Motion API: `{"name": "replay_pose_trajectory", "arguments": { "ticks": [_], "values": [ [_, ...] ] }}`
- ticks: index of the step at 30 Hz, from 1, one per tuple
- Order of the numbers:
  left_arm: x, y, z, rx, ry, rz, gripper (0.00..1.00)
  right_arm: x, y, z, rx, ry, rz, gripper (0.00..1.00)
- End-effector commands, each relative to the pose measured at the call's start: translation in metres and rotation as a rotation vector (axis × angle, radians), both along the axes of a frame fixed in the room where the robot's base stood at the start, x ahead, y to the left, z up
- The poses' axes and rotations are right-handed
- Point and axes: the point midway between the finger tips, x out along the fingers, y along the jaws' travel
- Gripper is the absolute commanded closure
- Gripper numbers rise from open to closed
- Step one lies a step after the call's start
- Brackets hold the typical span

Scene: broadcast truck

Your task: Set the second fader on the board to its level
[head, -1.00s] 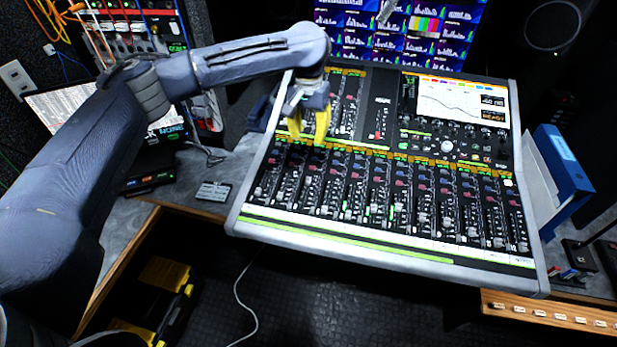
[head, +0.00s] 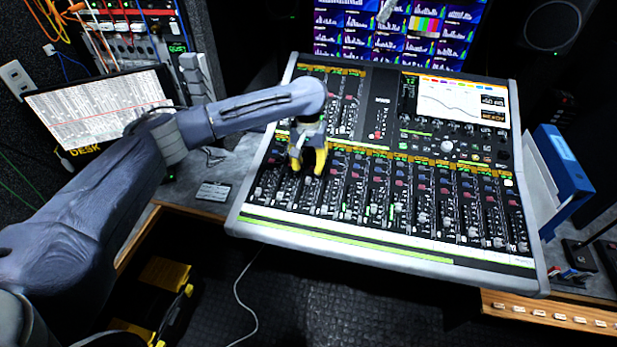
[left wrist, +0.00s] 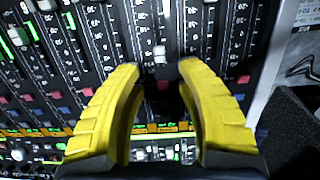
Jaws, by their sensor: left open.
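The mixing board (head: 385,257) is a tilted black panel with a light grey frame and a row of faders. In the left wrist view its side edge shows at right, and the second fader (left wrist: 160,51) from that edge has a small light cap in a dark slot. My left gripper (head: 308,168) has yellow fingers, open and empty, over the left part of the board. In the left wrist view the fingers (left wrist: 160,72) stand either side of that fader's strip, with the cap just beyond the tips. Contact with the panel cannot be told.
A laptop (head: 100,110) and equipment rack stand at left. A small card (head: 213,191) lies on the desk left of the board. Monitors (head: 395,30) stand behind it. A blue binder (head: 562,165) is at right. The right half of the board is clear.

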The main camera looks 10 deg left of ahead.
Motion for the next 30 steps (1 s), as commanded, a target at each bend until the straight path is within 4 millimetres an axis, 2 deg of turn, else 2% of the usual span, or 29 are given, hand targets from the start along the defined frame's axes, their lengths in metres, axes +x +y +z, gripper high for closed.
{"name": "replay_pose_trajectory", "arguments": {
  "ticks": [4,12,26,27,30],
  "values": [
    [0.000,0.000,-0.024,-0.001,0.002,0.002,0.64,0.000,0.000,0.000,0.000,0.000,0.000,0.56],
    [0.000,0.000,-0.050,0.000,0.000,0.000,0.64,0.000,0.000,0.000,0.000,0.000,0.000,0.56],
    [0.000,0.000,-0.057,0.000,-0.001,0.000,0.64,0.000,0.000,0.000,0.000,0.000,0.000,0.56],
    [0.000,0.000,-0.057,0.000,-0.001,0.000,0.61,0.000,0.001,0.000,0.000,-0.001,-0.001,0.56],
    [0.000,0.000,-0.057,0.000,-0.001,0.000,0.72,0.000,0.001,0.000,0.001,-0.001,-0.001,0.56]
  ]
}}
